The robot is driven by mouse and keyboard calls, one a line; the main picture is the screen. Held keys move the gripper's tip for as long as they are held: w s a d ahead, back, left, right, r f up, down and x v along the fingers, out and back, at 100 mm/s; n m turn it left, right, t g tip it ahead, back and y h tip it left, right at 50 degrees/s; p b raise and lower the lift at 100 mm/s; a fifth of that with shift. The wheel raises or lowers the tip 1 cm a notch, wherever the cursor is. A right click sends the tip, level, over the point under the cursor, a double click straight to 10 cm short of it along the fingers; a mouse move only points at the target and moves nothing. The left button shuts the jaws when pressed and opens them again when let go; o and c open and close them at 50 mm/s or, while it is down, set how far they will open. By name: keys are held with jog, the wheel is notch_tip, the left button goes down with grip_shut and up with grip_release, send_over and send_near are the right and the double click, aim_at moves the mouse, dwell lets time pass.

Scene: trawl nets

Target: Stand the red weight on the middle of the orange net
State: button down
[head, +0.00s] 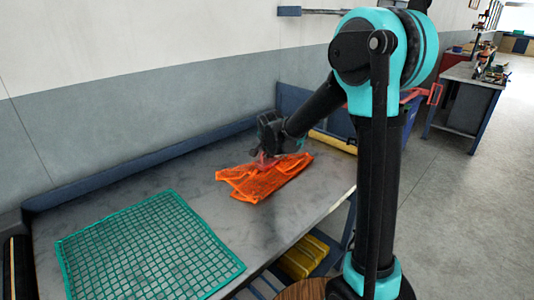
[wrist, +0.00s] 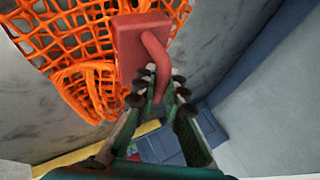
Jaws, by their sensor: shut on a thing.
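The orange net (head: 272,182) lies rumpled on the grey table in the head view, with folds and uneven edges. It also fills the upper left of the wrist view (wrist: 60,50). My gripper (head: 268,152) is at the net's far side and is shut on the handle of the red weight (head: 263,161). In the wrist view the red weight (wrist: 133,42) is a block with a curved bar handle, and the fingers (wrist: 163,82) close around that bar. The block overlaps the net's edge in that view. I cannot tell whether its base touches the net.
A flat green net (head: 150,250) covers the near left of the table (head: 215,155). A raised blue edge (head: 130,170) runs along the back by the wall. A yellow object (head: 332,141) lies at the table's far right end. Bare table separates the nets.

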jog(key=shift+f, duration=0.55)
jog(key=c, duration=1.6)
grip_release()
jog(key=shift+r, duration=0.5)
jog(key=v, duration=1.2)
jog(key=shift+r, duration=0.15)
